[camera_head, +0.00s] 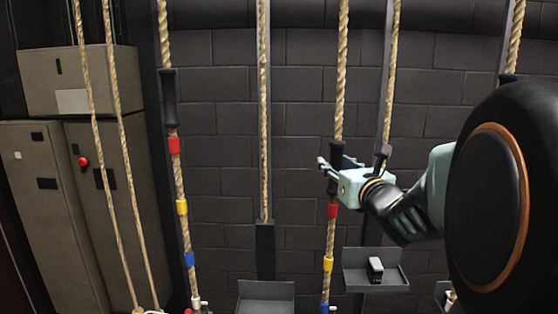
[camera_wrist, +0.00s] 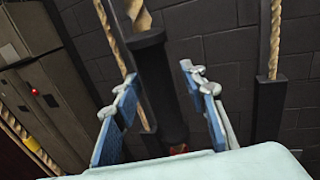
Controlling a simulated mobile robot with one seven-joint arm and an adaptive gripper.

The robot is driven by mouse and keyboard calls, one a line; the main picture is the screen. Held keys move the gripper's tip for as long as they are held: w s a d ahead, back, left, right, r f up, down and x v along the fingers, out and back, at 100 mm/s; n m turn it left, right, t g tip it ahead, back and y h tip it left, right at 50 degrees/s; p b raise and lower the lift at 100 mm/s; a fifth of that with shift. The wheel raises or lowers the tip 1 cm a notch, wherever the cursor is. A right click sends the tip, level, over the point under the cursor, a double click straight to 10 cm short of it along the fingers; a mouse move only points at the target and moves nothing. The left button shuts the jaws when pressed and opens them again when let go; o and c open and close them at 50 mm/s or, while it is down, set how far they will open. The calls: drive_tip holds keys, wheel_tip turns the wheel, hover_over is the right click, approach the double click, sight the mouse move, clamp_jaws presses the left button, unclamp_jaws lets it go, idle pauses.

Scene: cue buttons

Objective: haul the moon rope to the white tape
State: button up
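My gripper (camera_head: 335,168) is at the black grip (camera_head: 337,151) of a tan rope (camera_head: 342,60) right of centre. In the wrist view, the blue-padded fingers of my gripper (camera_wrist: 160,100) are open, with the black grip (camera_wrist: 160,85) between them; whether they touch it is unclear. Below on this rope are red (camera_head: 332,211), yellow (camera_head: 327,264) and blue tape (camera_head: 325,308). A similar rope at left has a black grip (camera_head: 169,98), red, yellow and blue tape, and white tape (camera_head: 195,301). No moon mark is readable, so I cannot tell which rope is the moon rope.
A dark tray (camera_head: 376,280) with a small object stands right of the rope; another tray (camera_head: 266,291) is at lower centre. Grey cabinets (camera_head: 95,200) stand at left. Other ropes (camera_head: 264,120) hang nearby before a dark block wall.

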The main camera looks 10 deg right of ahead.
drive_tip(key=shift+c, duration=0.2)
clamp_jaws()
drive_tip(key=shift+r, duration=0.15)
